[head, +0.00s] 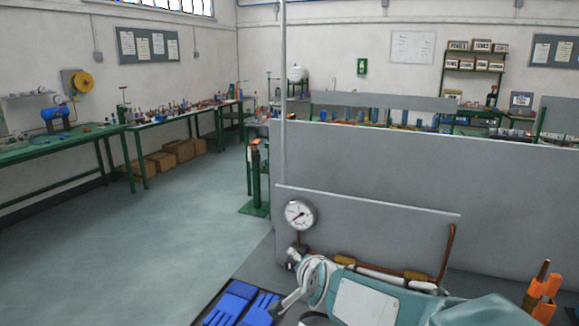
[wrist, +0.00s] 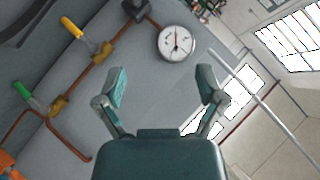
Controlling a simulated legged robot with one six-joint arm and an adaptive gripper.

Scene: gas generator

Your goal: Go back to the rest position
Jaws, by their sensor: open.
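My gripper (wrist: 163,84) is open and empty in the wrist view, its two fingers spread wide apart. In the head view my teal arm lies low across the front, and its end (head: 300,290) points left below the pressure gauge. The round white gauge (head: 300,214) is mounted on the grey panel (head: 370,230); it also shows beyond my fingers in the wrist view (wrist: 176,43). A copper pipe (head: 447,250) runs along the panel. A yellow-handled valve (wrist: 72,28) and a green-handled valve (wrist: 22,90) sit on it. My arm hides part of the pipework in the head view.
Blue gloves (head: 240,303) lie on the bench beside my gripper. An orange-handled object (head: 541,295) stands at the right. A thin upright post (head: 283,100) rises behind the panel. Green workbenches (head: 60,145) line the left wall, and open floor (head: 160,240) lies between.

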